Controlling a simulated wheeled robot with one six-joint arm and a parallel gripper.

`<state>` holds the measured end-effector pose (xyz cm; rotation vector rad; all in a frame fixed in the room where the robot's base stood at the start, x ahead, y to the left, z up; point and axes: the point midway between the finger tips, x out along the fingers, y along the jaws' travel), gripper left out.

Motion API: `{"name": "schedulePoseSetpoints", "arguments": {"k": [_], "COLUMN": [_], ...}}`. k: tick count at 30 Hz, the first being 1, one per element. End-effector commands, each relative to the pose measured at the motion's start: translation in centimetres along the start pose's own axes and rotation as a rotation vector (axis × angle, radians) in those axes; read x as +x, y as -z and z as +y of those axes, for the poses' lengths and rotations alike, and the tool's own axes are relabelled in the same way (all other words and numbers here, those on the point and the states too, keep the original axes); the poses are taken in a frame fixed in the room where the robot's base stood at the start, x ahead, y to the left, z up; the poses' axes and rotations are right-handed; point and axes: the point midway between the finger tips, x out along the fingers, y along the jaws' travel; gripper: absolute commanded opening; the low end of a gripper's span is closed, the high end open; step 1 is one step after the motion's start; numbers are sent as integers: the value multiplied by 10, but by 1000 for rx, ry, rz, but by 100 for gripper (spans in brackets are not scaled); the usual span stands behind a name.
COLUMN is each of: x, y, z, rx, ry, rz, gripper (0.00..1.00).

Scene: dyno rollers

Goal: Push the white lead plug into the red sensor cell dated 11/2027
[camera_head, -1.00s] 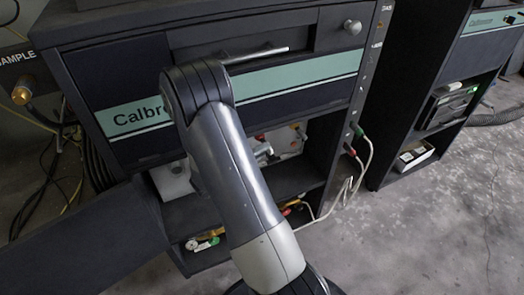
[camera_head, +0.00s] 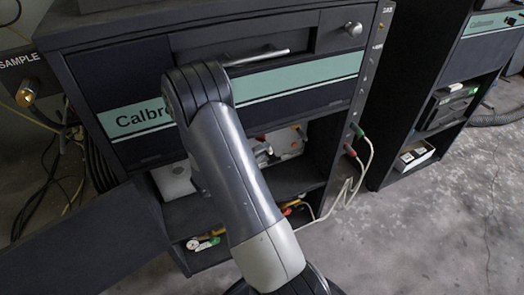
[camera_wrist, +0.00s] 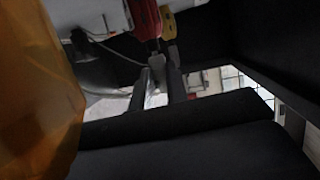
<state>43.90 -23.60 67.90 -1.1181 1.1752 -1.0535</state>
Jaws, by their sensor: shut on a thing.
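In the wrist view my gripper (camera_wrist: 158,88) has its two dark fingers closed around a small pale grey-white piece, which looks like the white lead plug (camera_wrist: 155,68). Just beyond the fingertips is a red body (camera_wrist: 145,18), probably a sensor cell, with a yellow one (camera_wrist: 167,22) beside it. I cannot read any date on them, nor tell whether the plug touches the red body. In the head view my arm hides the gripper. Small red and yellow items (camera_head: 290,207) lie on the lower shelf there, partly behind my forearm.
The cabinet (camera_head: 130,80) overhangs the shelf. A pale cable (camera_head: 348,190) loops beside its right side, near green and red plugs (camera_head: 349,151). An orange translucent object (camera_wrist: 35,90) fills the wrist view's left side. A second cabinet (camera_head: 410,110) stands right; floor between is clear.

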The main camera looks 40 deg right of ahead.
Motion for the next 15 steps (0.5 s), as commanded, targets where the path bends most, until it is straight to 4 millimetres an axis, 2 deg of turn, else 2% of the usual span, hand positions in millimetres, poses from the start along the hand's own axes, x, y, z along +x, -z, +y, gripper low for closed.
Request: {"name": "schedulePoseSetpoints", "arguments": {"k": [6, 7, 15], "x": [1, 1, 1], "y": [-4, -4, -4], "z": [0, 0, 0], "rx": [-1, -1, -1], "ry": [0, 0, 0], "rz": [0, 0, 0], "gripper": [0, 16, 38]}}
